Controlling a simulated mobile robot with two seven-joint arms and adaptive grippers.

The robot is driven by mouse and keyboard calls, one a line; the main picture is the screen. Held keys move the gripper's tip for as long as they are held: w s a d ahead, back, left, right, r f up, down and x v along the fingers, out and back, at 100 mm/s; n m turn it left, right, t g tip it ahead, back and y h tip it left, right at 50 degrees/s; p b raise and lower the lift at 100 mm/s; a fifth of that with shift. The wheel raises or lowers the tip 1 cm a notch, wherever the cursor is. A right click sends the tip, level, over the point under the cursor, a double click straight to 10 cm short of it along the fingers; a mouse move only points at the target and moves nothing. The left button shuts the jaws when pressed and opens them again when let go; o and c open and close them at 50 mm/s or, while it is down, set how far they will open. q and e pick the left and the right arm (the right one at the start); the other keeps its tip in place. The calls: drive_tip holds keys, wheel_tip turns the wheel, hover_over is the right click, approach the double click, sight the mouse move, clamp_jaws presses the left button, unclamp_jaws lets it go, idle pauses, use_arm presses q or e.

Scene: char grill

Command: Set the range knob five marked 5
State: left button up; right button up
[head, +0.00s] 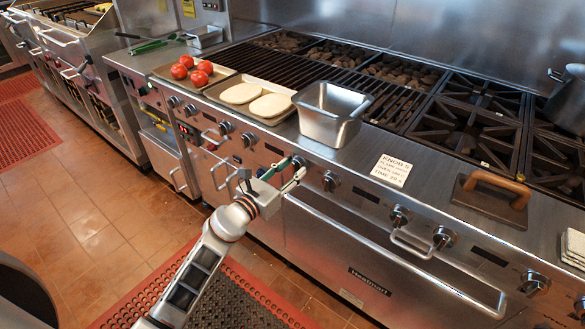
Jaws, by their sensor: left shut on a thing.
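A row of silver range knobs runs along the steel front panel of the range, with several knobs in view. My left gripper (283,176) reaches up from below and is shut on one of them (298,162), left of the bare knob (330,181). The fingers partly hide the held knob, and its pointer and marks are too small to read. My right gripper is not in view.
A steel pan (333,113), a tray of pale dough rounds (256,100) and a tray of tomatoes (193,73) stand above the panel. A grill press (491,196) lies on the right. An oven handle (395,258) juts out below.

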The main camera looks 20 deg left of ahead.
use_arm(q)
drive_tip(key=shift+r+n+p, duration=0.1)
drive_tip(key=shift+n+p, duration=0.35)
drive_tip(key=shift+n, duration=0.05)
drive_tip(key=n+p, duration=0.2)
drive_tip(key=n, duration=0.1)
drive_tip(key=shift+a, duration=0.1)
drive_tip(key=shift+n+p, duration=0.35)
drive_tip(key=shift+n, duration=0.65)
drive_tip(key=shift+a+f+n+p, duration=0.15)
drive_tip(key=shift+n+p, duration=0.9)
drive_tip(key=shift+n, duration=1.8)
drive_tip(key=shift+f+n+p, duration=0.2)
drive_tip(key=shift+n+p, duration=0.8)
drive_tip(key=shift+n, duration=2.15)
